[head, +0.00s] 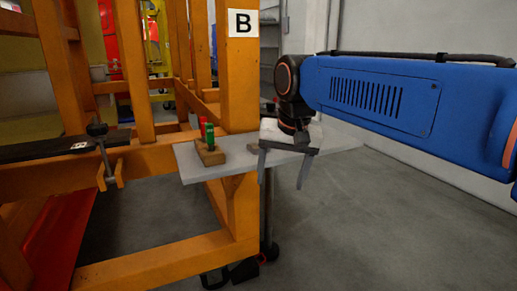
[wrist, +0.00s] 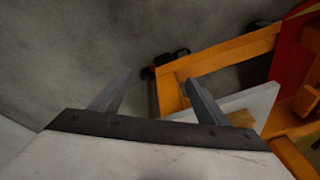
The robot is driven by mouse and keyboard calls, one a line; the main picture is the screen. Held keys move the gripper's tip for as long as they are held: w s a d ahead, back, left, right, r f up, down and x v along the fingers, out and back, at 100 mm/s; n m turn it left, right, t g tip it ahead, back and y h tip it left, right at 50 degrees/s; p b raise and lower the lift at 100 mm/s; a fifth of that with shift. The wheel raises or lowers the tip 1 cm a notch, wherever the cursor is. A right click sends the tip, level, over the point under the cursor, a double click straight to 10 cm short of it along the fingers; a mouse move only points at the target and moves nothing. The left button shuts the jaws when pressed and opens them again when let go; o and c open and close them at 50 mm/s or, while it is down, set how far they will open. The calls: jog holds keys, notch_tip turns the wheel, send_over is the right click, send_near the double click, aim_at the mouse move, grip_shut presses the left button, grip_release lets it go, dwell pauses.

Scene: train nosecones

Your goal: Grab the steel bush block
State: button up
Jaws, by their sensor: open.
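I cannot make out a steel bush block for certain in either view. A wooden block (head: 209,154) with a green and a red upright cylinder stands on a light grey shelf (head: 190,164) in the head view. A corner of a wooden piece (wrist: 242,118) shows on the shelf (wrist: 263,101) in the wrist view, partly behind a finger. My gripper (head: 281,186) is open, its fingers pointing down to the right of the wooden block. In the wrist view my gripper (wrist: 157,77) has nothing between its fingers. My wrist hides part of the shelf.
An orange frame (head: 240,90) with a "B" sign (head: 243,23) stands beside the shelf. A dark bar with a clamp (head: 97,130) lies across its left part. Bare floor (head: 350,220) is open at the right, below my arm. A pale wall (head: 440,30) stands behind.

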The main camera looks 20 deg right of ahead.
jog(key=w+d+r+m+g, duration=0.1)
jog(key=w+r+m+g, duration=0.1)
jog(key=w+r+m, duration=0.65)
notch_tip(320, 180, up, 10)
jog(key=m+g, duration=0.1)
jog(key=m, duration=0.3)
send_over(253, 147)
jog(key=w+d, duration=0.1)
jog(key=d, duration=0.1)
jog(key=shift+n, duration=0.25)
jog(key=f, duration=1.7)
jog(key=shift+w+d+f, duration=0.1)
jog(key=shift+d+f, duration=0.05)
jog(key=shift+d, duration=0.1)
jog(key=c, duration=1.5)
jog(key=shift+o, duration=0.2)
